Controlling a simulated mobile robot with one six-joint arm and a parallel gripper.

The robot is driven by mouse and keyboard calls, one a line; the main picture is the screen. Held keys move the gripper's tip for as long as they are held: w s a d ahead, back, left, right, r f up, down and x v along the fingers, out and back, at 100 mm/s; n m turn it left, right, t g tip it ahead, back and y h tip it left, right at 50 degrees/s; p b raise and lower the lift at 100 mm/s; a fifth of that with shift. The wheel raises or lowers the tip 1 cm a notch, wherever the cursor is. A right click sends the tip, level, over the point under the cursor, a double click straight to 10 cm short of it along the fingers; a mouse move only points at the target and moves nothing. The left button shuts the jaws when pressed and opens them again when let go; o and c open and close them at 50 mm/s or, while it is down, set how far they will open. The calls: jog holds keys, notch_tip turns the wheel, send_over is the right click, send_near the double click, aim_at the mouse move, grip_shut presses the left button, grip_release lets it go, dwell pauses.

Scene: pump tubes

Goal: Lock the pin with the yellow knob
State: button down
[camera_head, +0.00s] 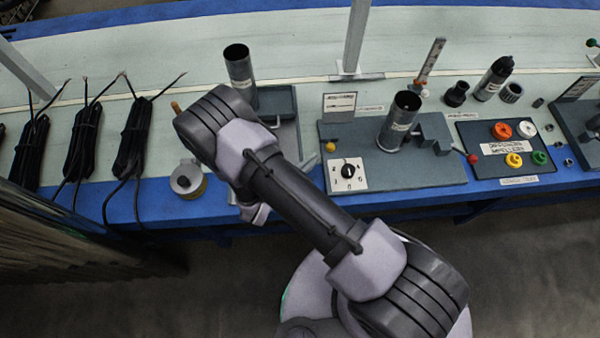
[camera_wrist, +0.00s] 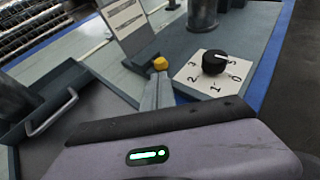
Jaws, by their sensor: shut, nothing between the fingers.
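In the wrist view the yellow knob (camera_wrist: 160,63) appears just beyond the tips of my gripper (camera_wrist: 157,82). My gripper's fingers are together with nothing between them and point toward the knob. I cannot tell whether they touch it. The pin itself is not clearly visible.
A black dial (camera_head: 348,170) on a white numbered plate is right of the knob. A metal cylinder (camera_head: 400,120) stands on the fixture. The label plate (camera_head: 339,107) rises behind the knob. A grey tray (camera_head: 285,138) lies to the left, with another cylinder (camera_head: 240,74) behind.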

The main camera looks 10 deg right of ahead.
jog(key=p+v, duration=0.2)
jog(key=v, duration=0.6)
jog(key=shift+w+a, duration=0.1)
jog(key=shift+a, duration=0.05)
